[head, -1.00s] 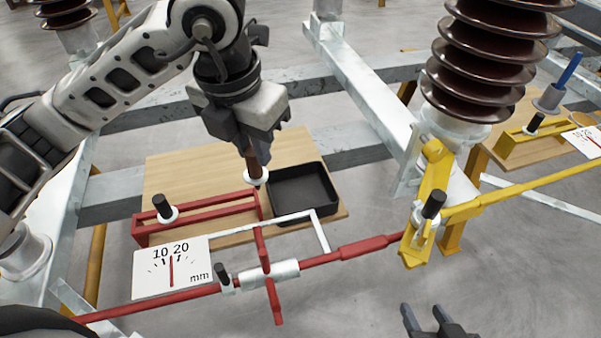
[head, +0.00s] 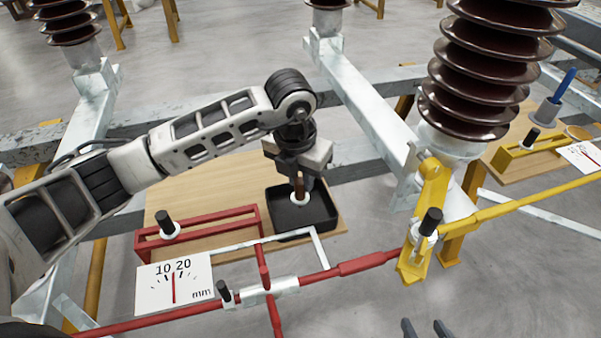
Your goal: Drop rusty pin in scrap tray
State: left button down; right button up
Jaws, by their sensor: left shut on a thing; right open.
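The rusty pin (head: 299,187) is a brown pin with a white collar (head: 300,198) near its lower end. My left gripper (head: 298,178) is shut on its upper part and holds it roughly upright. The pin is over the black scrap tray (head: 329,219); I cannot tell whether its tip touches the tray floor. The tray lies at the right end of the wooden board (head: 190,193), partly hidden by the gripper. My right gripper (head: 425,328) is open and empty at the bottom edge, only its fingertips showing.
A red rack (head: 200,222) with a black-topped pin (head: 165,223) stands left of the tray. In front are a gauge card (head: 174,284) and a red rod (head: 365,262). A yellow linkage (head: 430,205) and a brown insulator (head: 478,75) stand to the right.

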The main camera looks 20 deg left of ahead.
pick_arm(q)
jog(key=shift+f, duration=0.2)
jog(key=shift+f+b, duration=0.4)
jog(key=shift+b, duration=0.2)
jog(key=c, duration=1.3)
grip_release()
jog(key=shift+r, duration=0.1)
